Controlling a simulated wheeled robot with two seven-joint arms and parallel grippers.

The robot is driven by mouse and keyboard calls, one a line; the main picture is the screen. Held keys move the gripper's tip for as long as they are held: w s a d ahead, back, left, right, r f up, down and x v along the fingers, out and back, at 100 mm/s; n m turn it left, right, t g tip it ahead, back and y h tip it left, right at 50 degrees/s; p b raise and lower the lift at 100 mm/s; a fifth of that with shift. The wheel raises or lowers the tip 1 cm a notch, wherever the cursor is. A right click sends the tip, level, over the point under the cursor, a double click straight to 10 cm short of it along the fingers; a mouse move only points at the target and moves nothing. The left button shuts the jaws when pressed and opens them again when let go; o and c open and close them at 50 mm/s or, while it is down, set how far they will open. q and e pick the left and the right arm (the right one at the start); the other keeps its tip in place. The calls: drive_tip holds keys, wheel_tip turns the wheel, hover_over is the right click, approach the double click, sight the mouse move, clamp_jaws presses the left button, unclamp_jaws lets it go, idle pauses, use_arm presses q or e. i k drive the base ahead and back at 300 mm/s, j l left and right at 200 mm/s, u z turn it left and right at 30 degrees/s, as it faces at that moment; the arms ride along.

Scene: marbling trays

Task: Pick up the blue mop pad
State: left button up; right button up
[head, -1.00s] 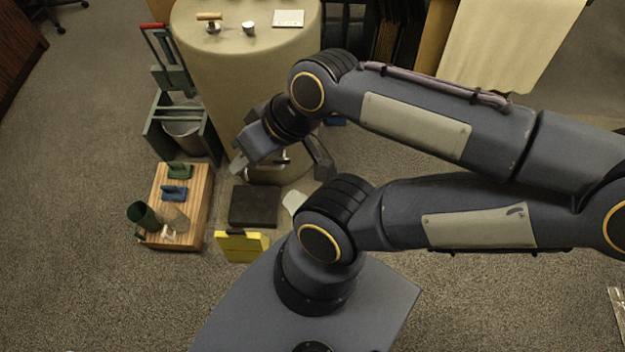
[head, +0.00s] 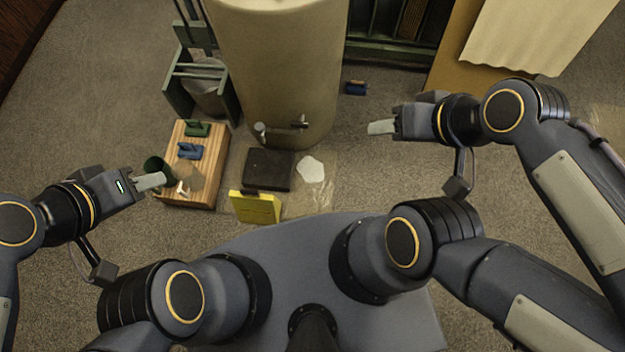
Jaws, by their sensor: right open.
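Two blue pads show. One blue pad (head: 355,88) with a dark top lies on the carpet to the right of the big beige cylinder. The other blue pad (head: 189,151) lies on a wooden board (head: 201,192), just below a green pad (head: 197,129). My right gripper (head: 381,127) is open and empty, below and slightly right of the blue pad on the floor, not touching it. My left gripper (head: 150,181) is at the board's left edge, by a dark green cup (head: 155,166). Its fingers overlap in this view, so its opening is hidden.
The beige cylinder (head: 280,70) stands at the back centre. A green-framed cart with a bucket (head: 208,92) stands to its left. Carpet right of the cylinder is open.

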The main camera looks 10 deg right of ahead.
sight(195, 151)
drive_tip(key=k, duration=0.35)
drive_tip(key=k+z, duration=0.1)
drive_tip(key=z, duration=0.4)
drive_tip(key=k+z, duration=0.1)
drive_tip(key=z, duration=0.4)
drive_tip(key=k+l+z, duration=0.1)
drive_tip(key=z, duration=0.4)
drive_tip(key=j+z, duration=0.1)
drive_tip(key=j, duration=0.4)
drive_tip(key=k+j+z, duration=0.1)
drive_tip(key=j, duration=0.4)
drive_tip(key=k+j+z, duration=0.1)
drive_tip(key=j, duration=0.4)
drive_tip(key=k+j+z, duration=0.15)
drive_tip(key=j, duration=0.35)
drive_tip(key=j+z, duration=0.1)
drive_tip(key=j, duration=0.4)
drive_tip(key=k+j, duration=0.1)
drive_tip(key=j, duration=0.25)
drive_tip(key=k+j, duration=0.15)
drive_tip(key=j, duration=0.2)
drive_tip(key=k+j, duration=0.1)
drive_tip(key=j, duration=0.25)
